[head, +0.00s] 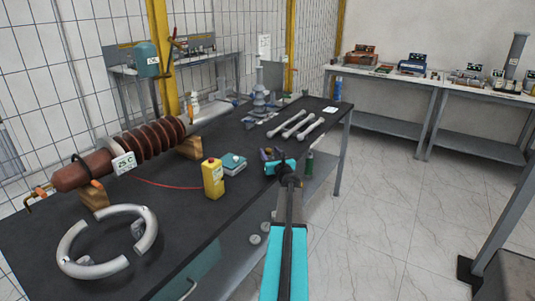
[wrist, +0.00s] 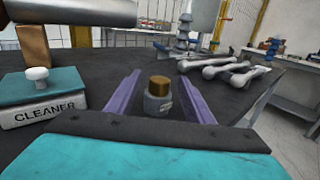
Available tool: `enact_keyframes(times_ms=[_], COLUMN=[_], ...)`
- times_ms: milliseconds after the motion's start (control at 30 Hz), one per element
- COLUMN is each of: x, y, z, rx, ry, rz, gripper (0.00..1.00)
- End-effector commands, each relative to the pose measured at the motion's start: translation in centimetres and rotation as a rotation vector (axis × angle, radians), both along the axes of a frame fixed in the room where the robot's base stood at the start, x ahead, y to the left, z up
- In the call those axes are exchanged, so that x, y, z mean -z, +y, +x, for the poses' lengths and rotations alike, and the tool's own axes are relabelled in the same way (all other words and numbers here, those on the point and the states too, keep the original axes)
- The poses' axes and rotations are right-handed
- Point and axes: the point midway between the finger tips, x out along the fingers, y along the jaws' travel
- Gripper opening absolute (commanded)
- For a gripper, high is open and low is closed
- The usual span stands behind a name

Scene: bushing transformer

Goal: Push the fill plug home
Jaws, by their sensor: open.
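My gripper (head: 268,155) is open over the dark bench, with its two purple fingers also in the wrist view (wrist: 159,75). A small grey bottle with a brown-gold cap (wrist: 158,93) stands upright between the fingers, with gaps on both sides. The brown ribbed bushing (head: 150,145) lies on wooden blocks at the left of the bench, away from my gripper. Its pale end (wrist: 70,12) seems to cross the top left of the wrist view. I cannot pick out the fill plug for certain in either view.
A teal-topped cleaner box (wrist: 42,97) and a yellow box (head: 213,179) stand left of my gripper. Several grey rods (head: 295,124) lie behind it. A split metal ring (head: 107,240) lies at the front left.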

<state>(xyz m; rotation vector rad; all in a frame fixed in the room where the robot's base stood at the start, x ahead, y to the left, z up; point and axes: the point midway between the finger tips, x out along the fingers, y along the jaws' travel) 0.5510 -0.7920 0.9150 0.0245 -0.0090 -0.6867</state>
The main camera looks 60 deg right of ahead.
Motion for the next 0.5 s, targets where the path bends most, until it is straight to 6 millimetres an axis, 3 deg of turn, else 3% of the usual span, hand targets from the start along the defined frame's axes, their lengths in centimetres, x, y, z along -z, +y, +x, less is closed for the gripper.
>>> enact_keyframes(times_ms=[200, 500], x=[0.0, 0.0], y=[-1.3, -1.6], z=[1.4, 1.8], rx=[0.001, 0.002], ry=[0.001, 0.001], rz=[-0.001, -0.001], gripper=[0.48, 0.48])
